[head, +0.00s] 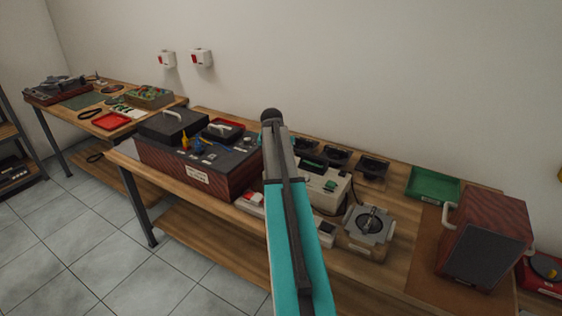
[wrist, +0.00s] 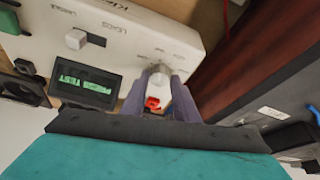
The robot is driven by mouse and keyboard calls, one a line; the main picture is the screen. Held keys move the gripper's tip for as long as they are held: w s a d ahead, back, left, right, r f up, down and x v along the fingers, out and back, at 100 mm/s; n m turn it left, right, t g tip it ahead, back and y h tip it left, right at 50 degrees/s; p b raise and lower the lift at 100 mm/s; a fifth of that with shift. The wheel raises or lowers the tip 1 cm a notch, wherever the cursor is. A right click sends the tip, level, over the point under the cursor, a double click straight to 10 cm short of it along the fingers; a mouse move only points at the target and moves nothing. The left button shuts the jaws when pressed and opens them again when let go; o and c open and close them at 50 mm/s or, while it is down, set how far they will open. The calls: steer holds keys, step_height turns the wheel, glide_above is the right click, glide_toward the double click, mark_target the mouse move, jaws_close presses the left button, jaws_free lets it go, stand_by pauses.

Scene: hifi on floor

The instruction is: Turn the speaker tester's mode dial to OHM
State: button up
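The speaker tester is a pale box (wrist: 125,28) with a dark screen showing green letters (wrist: 82,88), a slide switch, and a panel marked LEADS. It stands on the long bench, partly behind my arm in the head view (head: 325,190). In the wrist view my gripper (wrist: 160,85) is at the tester's face, with one finger on each side of a white knob with a red end (wrist: 153,103), likely the mode dial. I cannot tell whether the fingers press on it. The dial's markings, including OHM, are not readable. The head view hides the fingertips behind my arm.
A dark red wooden cabinet (head: 205,165) stands close to the left of the tester. A square plate with a round grey fixture (head: 370,225) and a green tray (head: 433,186) are to the right. A wooden speaker box (head: 485,240) stands at the right end.

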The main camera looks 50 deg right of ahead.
steer(key=o, duration=0.3)
steer(key=shift+r, duration=0.1)
steer(key=b+v, duration=0.1)
steer(key=v, duration=1.2)
steer(key=shift+a+r+b, duration=0.25)
steer(key=shift+b, duration=0.1)
steer(key=shift+s, duration=0.2)
